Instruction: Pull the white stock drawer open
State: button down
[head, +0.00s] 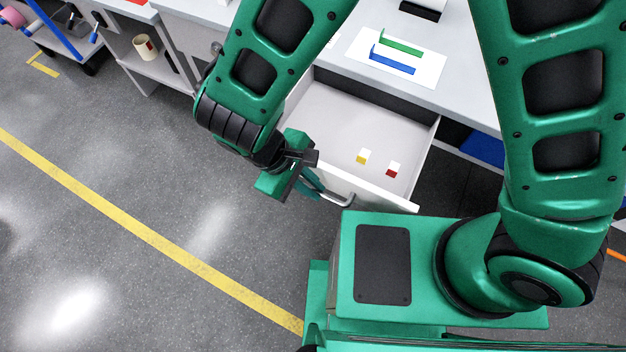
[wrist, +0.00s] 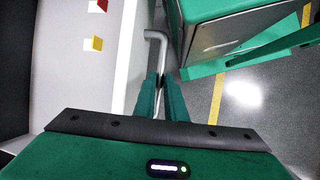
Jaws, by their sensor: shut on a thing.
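The white stock drawer (head: 335,112) stands open below the worktop in the head view. Inside lie a small white and yellow block (head: 363,157) and a white and red block (head: 393,169). My gripper (head: 312,184) is at the outer side of the drawer front, shut on the grey bar handle (head: 341,197). In the wrist view the fingers of my gripper (wrist: 162,92) close around the handle (wrist: 157,40), whose bent end shows beyond them. The drawer's front panel (wrist: 122,60) runs alongside, and both blocks show on the drawer floor. My arm hides the drawer's left part in the head view.
The worktop (head: 455,60) above the drawer holds a white sheet (head: 425,75) with a green bar and a blue bar. My base stands close to the drawer front's right end. Shelving with a roll (head: 145,46) is at the upper left. The floor at left is clear, with a yellow line (head: 150,215).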

jog(key=c, duration=1.8)
grip_release()
jog(key=shift+a, duration=0.1)
jog(key=shift+r, duration=0.1)
jog(key=v, duration=1)
jog(key=shift+a+r, duration=0.2)
jog(key=shift+r, duration=0.05)
